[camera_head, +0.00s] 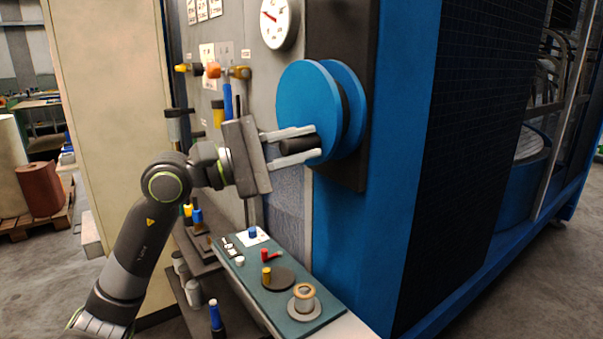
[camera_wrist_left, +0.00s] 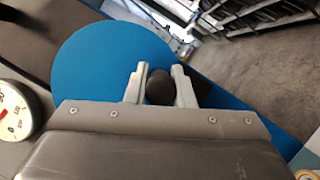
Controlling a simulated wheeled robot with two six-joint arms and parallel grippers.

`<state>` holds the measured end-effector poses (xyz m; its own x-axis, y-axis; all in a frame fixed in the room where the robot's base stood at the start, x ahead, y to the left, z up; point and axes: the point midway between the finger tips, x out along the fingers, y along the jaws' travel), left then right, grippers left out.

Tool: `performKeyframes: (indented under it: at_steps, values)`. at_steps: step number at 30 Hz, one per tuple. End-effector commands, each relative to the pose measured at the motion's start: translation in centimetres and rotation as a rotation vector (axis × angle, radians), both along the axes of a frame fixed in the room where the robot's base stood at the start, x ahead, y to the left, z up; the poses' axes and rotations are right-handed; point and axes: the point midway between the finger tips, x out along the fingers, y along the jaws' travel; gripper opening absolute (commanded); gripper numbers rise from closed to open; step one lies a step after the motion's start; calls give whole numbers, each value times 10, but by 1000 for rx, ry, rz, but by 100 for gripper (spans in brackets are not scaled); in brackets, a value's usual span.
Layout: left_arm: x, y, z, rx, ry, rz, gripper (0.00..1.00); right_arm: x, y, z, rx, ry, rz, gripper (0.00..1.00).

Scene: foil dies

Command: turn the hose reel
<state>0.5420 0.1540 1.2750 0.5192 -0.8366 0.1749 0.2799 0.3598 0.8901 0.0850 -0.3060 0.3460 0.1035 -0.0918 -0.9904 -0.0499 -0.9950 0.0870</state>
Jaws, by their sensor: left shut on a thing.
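The hose reel (camera_head: 308,93) is a blue double disc on a dark upright plate, at the upper middle of the head view. It also shows as a large blue disc in the left wrist view (camera_wrist_left: 100,60). A dark cylindrical handle (camera_head: 296,145) sticks out from the reel's lower front face. My left gripper (camera_head: 312,145) is shut on this handle, with one pale finger above it and one below. The left wrist view shows the handle's dark rounded end (camera_wrist_left: 159,88) between the two fingers. My right gripper is in neither view.
A round dial gauge (camera_head: 280,22) is on the grey panel, left of the reel. Several coloured handles (camera_head: 212,70) stick out from that panel. A green-topped bench (camera_head: 320,312) with small parts stands below my left arm. A blue cabinet (camera_head: 405,130) stands right of the reel.

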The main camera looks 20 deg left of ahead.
Motion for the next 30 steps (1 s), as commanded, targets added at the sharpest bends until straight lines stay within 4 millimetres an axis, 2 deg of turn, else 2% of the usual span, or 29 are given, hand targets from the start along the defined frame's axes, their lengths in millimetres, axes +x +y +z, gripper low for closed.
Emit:
performKeyframes:
  at_steps: [1,3,5,9,16,30]
  values:
    - [1,1,-10,31,-26,2,0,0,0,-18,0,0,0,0]
    - [2,3,-12,73,-58,0,0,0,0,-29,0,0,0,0]
    - [3,4,-13,112,-89,1,0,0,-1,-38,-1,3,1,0]
    - [7,9,-17,209,-164,0,0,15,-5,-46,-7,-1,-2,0]
    - [13,17,-20,379,-295,-1,0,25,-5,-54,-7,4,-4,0]
    - [23,30,-22,628,-486,-2,0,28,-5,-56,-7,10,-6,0]
